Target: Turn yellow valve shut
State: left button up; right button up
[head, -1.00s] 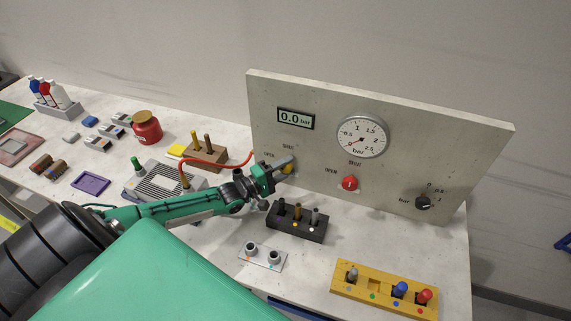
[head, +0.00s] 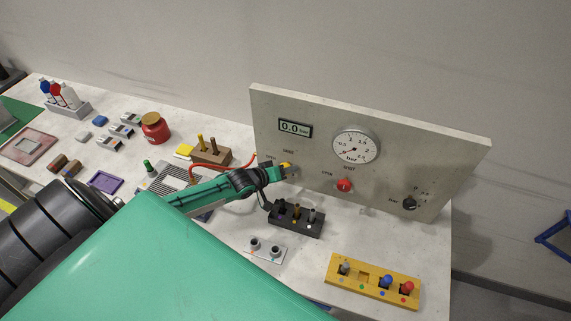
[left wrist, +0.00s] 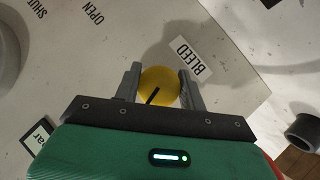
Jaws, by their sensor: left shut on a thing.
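The yellow valve (head: 287,165) is a round knob low on the left of the grey panel. My left gripper (head: 282,171) reaches it from the left and hides part of it. In the left wrist view the yellow valve (left wrist: 158,84) sits between the two grey fingers of my left gripper (left wrist: 160,71), which is shut on it. A black line on the knob points toward the bottom of that picture, slightly left. A BLEED label (left wrist: 190,55) is beside the knob. My right gripper is not in view.
The panel (head: 300,105) carries a 0.0 bar display (head: 295,127), a round gauge (head: 355,147), a red knob (head: 344,186) and a black knob (head: 410,203). A black block (head: 296,222) with pegs stands just below my gripper. A yellow rack (head: 372,282) is at the right front.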

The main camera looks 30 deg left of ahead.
pick_arm(q)
jog(key=shift+m+g+y+p, duration=0.4)
jog(key=shift+m+y+p, duration=0.1)
jog(key=shift+m+y, duration=0.25)
jog(key=shift+y, duration=0.25)
jog(key=o, duration=1)
jog(key=shift+s, duration=0.15)
jog(key=shift+b+v, duration=2)
jog(key=shift+v, duration=4.8)
